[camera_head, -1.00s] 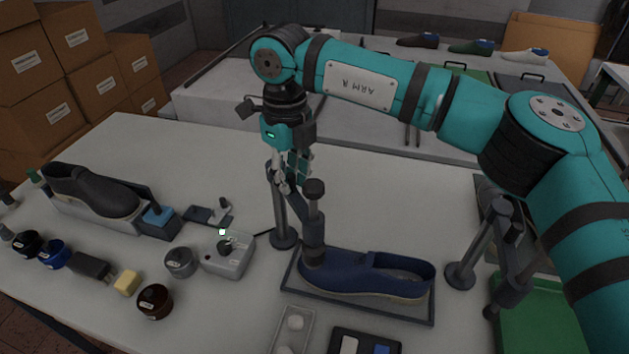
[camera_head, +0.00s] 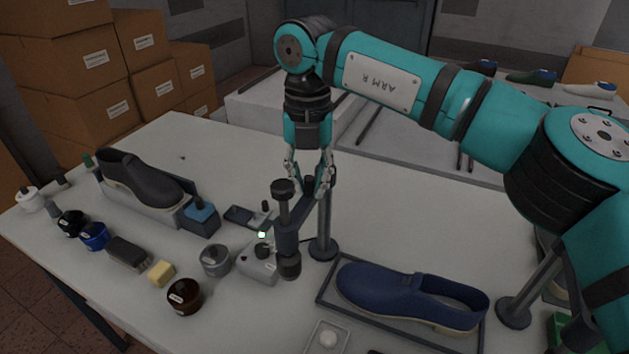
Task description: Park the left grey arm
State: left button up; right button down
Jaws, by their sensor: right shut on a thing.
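The left grey arm (camera_head: 290,232) hangs from an upright post (camera_head: 325,222) with a round foot on the table. It has a dark knob on top and a round pad at its lower end. The arm points toward the front, left of the blue shoe (camera_head: 410,295) and clear of it. Its pad end hangs beside the grey control box (camera_head: 259,265); whether they touch I cannot tell. My right gripper (camera_head: 308,188) points down with its fingers around the arm near the post, shut on it. The shoe lies in a dark-rimmed tray. My left gripper is not in view.
A second grey post (camera_head: 528,290) stands right of the shoe, partly hidden by my right arm. A black shoe (camera_head: 140,178) on a stand, a grey tin (camera_head: 215,260), a brown jar (camera_head: 184,296) and a yellow block (camera_head: 161,272) occupy the left.

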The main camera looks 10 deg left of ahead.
aim_at(307, 176)
jog(key=shift+w+a+r, duration=0.1)
jog(key=shift+r, duration=0.05)
dwell(0.4)
jog(key=c, duration=1.2)
grip_release()
jog(key=shift+c, duration=0.2)
notch_tip(307, 176, up, 12)
